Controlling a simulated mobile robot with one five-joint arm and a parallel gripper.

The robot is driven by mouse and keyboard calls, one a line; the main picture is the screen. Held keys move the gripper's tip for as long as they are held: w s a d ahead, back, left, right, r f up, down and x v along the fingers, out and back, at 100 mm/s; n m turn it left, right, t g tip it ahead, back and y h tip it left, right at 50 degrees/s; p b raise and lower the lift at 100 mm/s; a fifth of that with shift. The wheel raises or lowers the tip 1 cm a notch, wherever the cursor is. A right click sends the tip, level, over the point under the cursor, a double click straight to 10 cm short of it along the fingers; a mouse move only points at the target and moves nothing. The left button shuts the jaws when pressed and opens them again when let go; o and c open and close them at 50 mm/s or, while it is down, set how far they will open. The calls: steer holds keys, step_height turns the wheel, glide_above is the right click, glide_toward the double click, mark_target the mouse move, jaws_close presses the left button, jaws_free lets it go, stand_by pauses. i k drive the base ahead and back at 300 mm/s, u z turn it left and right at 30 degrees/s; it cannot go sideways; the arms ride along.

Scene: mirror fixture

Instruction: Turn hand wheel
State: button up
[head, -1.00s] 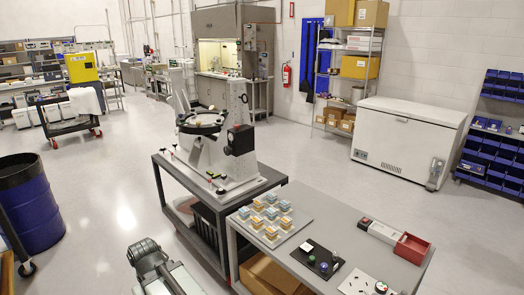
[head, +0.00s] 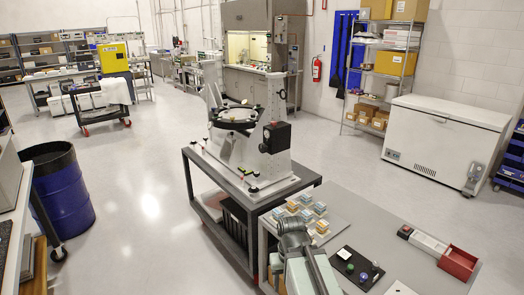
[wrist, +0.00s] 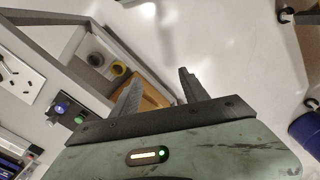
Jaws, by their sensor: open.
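The mirror fixture (head: 240,150) stands on a dark grey cart at the middle of the head view. It has a round black-rimmed ring (head: 236,116) and an upright perforated plate (head: 277,100). A black block (head: 276,137) with a red mark sits on its right side; I cannot tell which part is the hand wheel. My arm shows low in the head view, in front of the cart and side table. My gripper (wrist: 159,78) shows in the wrist view, open, with nothing between its fingers. The fixture is not seen in the wrist view.
A grey side table (head: 372,213) adjoins the cart at the right. It carries small coloured blocks, a black plate with knobs (head: 357,268) and a red box (head: 458,263). A blue drum (head: 62,190) stands at left. Floor (head: 140,225) between drum and cart is clear.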

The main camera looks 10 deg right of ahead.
mark_target(263, 147)
steer(key=u, duration=0.45)
steer(key=i, duration=0.9)
steer(key=u, duration=1)
steer(key=i, duration=1.25)
steer(key=u, duration=0.05)
